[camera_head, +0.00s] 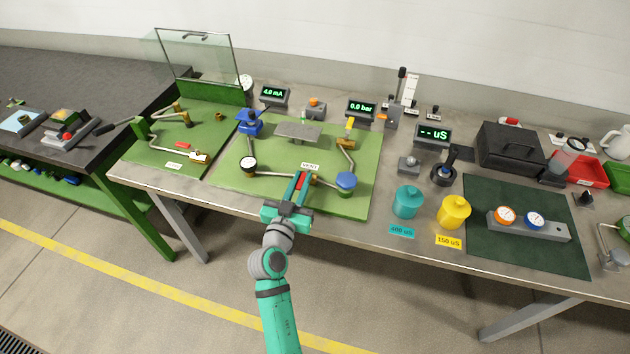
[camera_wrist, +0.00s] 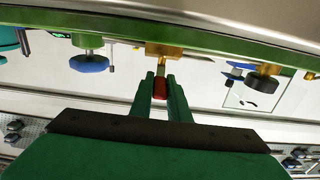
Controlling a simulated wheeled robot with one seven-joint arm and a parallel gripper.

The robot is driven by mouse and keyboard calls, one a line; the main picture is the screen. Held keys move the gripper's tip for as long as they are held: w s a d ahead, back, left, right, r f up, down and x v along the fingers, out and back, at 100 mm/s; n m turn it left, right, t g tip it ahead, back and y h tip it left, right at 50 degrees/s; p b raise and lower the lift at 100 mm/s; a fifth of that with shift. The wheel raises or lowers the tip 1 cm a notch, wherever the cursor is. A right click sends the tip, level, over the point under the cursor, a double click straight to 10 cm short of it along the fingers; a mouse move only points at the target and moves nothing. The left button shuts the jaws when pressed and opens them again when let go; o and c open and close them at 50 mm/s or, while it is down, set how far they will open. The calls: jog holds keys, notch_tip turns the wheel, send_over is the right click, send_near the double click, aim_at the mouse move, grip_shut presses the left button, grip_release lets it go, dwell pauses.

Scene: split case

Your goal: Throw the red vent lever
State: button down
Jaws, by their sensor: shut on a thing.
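The red vent lever (camera_head: 301,182) shows between the green fingers of my gripper (camera_head: 299,184) in the head view, at the front of the green panel (camera_head: 250,182). The white VENT label (camera_head: 310,166) is just behind it. In the wrist view, the red lever (camera_wrist: 160,88) sits between the two fingertips of my gripper (camera_wrist: 160,84), below a brass valve body (camera_wrist: 163,50). My gripper is shut on the lever. The fingers hide part of the lever and its pivot in the head view.
Pipes cross the panel close by. Teal (camera_head: 407,202) and yellow (camera_head: 453,212) containers stand further right. The display (camera_head: 361,107) reads 0.0 bar. Floor in front is open.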

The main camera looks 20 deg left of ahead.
jog(key=shift+d+r, duration=0.1)
jog(key=c, duration=1.7)
grip_release()
jog(key=s, duration=1)
jog(key=shift+s, duration=0.4)
